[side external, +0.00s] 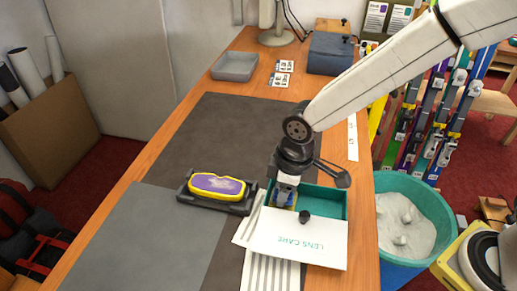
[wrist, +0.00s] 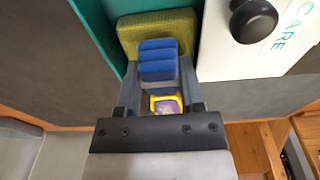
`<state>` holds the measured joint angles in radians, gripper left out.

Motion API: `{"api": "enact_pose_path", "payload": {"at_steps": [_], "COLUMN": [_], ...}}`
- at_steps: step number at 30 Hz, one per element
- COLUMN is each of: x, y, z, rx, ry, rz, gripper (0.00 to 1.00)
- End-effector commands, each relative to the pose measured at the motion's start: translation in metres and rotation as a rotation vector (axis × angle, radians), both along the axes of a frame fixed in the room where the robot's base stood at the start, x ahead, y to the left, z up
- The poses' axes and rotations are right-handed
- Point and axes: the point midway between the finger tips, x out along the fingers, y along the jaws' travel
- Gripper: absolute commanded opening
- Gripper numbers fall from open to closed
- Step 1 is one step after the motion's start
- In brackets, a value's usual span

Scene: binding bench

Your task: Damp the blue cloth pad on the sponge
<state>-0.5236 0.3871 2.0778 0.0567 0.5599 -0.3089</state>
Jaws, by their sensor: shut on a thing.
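My gripper (side external: 287,188) points down into the open teal box (side external: 327,201) on the bench. In the wrist view my gripper (wrist: 158,82) is shut on the blue cloth pad (wrist: 158,59), which has ribbed folds. The olive-yellow sponge (wrist: 158,24) lies in the teal box, right at the pad's end. The pad overlaps the sponge in this view; I cannot tell whether they touch. In the side view the arm and box hide most of the pad and sponge.
A white lid marked LENS CARE (side external: 294,240), with a black knob, lies in front of the box. Goggles (side external: 217,185) with a purple lens and yellow frame rest on a black tray (side external: 237,207) at left. A grey bin (side external: 235,67) stands farther back.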

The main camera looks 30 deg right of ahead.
Motion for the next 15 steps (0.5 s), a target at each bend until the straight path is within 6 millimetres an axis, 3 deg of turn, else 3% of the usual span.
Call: {"api": "enact_pose_path", "payload": {"at_steps": [15], "x": [-0.0002], "y": [0.0000], "z": [-0.0048], "rx": [-0.001], "ry": [0.001], "rz": [0.000], "gripper": [0.02]}}
